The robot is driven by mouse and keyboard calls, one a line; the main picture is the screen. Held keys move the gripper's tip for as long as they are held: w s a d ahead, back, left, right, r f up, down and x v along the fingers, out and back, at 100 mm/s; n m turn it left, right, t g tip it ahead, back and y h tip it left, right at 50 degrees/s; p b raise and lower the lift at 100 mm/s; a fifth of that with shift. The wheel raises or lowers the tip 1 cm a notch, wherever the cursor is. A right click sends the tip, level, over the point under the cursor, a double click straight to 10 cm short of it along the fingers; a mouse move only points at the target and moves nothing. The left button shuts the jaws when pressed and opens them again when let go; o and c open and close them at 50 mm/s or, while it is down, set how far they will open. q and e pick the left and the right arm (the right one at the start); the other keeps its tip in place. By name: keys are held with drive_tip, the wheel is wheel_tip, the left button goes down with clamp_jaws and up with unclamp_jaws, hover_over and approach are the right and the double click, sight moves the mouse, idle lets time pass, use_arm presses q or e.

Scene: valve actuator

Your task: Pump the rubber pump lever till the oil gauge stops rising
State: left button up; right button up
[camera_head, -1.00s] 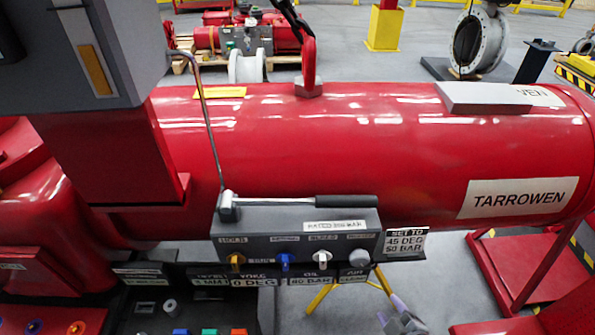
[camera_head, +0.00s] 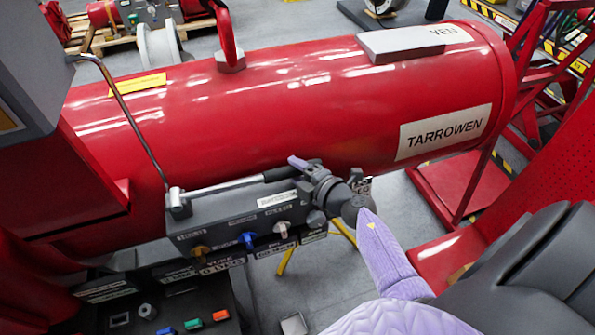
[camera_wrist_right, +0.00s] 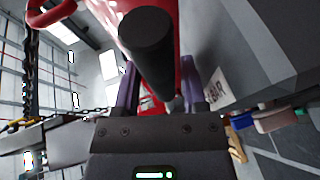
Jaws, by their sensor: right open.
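The pump lever is a steel rod (camera_head: 220,185) that runs from a pivot block (camera_head: 178,202) along the top of a grey pump box (camera_head: 225,213). Its black rubber grip (camera_head: 281,173) is at the rod's right end. My right gripper (camera_head: 301,166) is at the end of that grip, with one purple fingertip showing. In the right wrist view the dark round grip (camera_wrist_right: 147,45) extends between the two purple fingers of my open right gripper (camera_wrist_right: 160,88). Contact cannot be told. My left gripper is not in view. I cannot make out an oil gauge.
The red cylinder marked TARROWEN (camera_head: 270,95) lies close behind the lever. Coloured knobs, including a blue one (camera_head: 247,240), line the pump box's front. A thin bent pipe (camera_head: 130,115) rises at left. A red stand (camera_head: 455,185) is at right.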

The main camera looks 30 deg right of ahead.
drive_tip(key=shift+c, duration=0.3)
clamp_jaws()
idle(1.1)
